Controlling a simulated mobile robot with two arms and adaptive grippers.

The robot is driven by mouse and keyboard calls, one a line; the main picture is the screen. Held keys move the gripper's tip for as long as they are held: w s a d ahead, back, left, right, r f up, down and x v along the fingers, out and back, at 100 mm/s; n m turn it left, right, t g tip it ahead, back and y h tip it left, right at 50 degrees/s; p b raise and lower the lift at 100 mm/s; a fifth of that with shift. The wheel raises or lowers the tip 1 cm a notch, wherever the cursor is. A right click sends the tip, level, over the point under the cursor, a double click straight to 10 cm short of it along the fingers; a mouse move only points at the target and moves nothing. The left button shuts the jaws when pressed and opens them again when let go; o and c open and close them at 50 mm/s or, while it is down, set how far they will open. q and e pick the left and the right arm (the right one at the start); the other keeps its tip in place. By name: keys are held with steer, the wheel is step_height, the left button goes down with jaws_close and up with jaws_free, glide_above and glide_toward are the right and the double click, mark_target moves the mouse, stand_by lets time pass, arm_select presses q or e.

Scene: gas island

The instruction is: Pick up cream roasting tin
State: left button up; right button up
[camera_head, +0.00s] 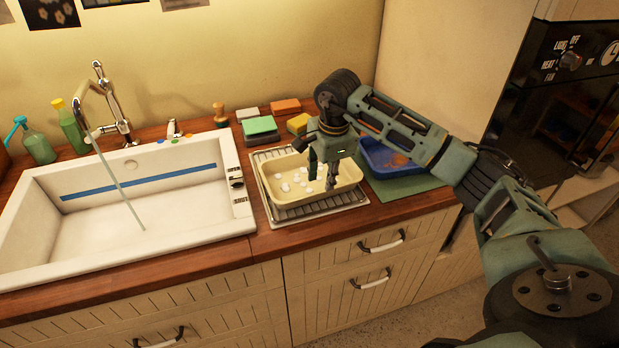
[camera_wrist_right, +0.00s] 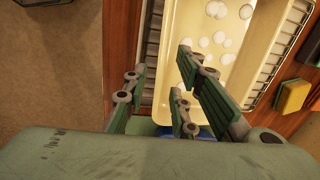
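The cream roasting tin (camera_head: 312,199) sits on a wire rack (camera_head: 268,203) on the counter, right of the sink. Several white round pieces (camera_head: 285,187) lie in it. In the right wrist view the tin (camera_wrist_right: 182,22) lies beyond the spread fingers (camera_wrist_right: 165,82). Whether a finger touches the tin cannot be told. My left gripper is not in view.
A blue tray (camera_head: 374,163) on a green mat (camera_head: 405,187) stands close on the right. Sponges (camera_head: 285,106) lie behind the tin. The white sink (camera_head: 120,238) with its tap (camera_head: 112,105) is on the left. A dark oven (camera_head: 560,100) stands at the right.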

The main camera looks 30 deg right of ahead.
mark_target(323, 198)
steer(key=f+p, duration=0.1)
steer(key=f, duration=0.1)
steer(key=w+f+p, duration=0.1)
steer(key=f+p, duration=0.1)
steer(key=f, duration=0.1)
steer(key=shift+d+f, duration=0.15)
steer(key=shift+w+f, duration=0.1)
steer(key=shift+f, duration=0.45)
jaws_close()
steer(key=shift+w+r, duration=0.1)
